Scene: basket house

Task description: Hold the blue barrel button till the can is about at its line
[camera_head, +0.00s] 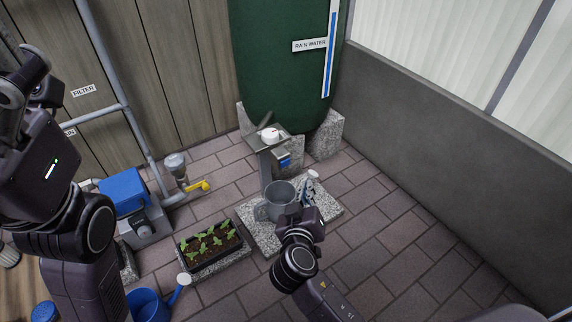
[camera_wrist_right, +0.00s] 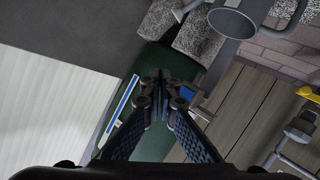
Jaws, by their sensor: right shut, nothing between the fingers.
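The dark green rain water barrel (camera_head: 283,70) stands at the back; it also shows in the right wrist view (camera_wrist_right: 150,58). A small box with a blue button (camera_head: 284,161) sits low in front of it, beside a grey post. A grey metal can (camera_head: 280,193) stands upright on a stone slab below the post; its rim shows in the right wrist view (camera_wrist_right: 232,22). Its inside level and line cannot be made out. My right gripper (camera_head: 312,178) is shut and empty, close to the can's right side and apart from the button in the picture. My left gripper is not in view.
A seedling tray (camera_head: 210,246), a blue watering can (camera_head: 150,304) and a blue-topped filter box (camera_head: 124,190) are at left. A yellow tap (camera_head: 198,187) sticks out near the pipes. A grey wall (camera_head: 440,150) bounds the right; paving before it is clear.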

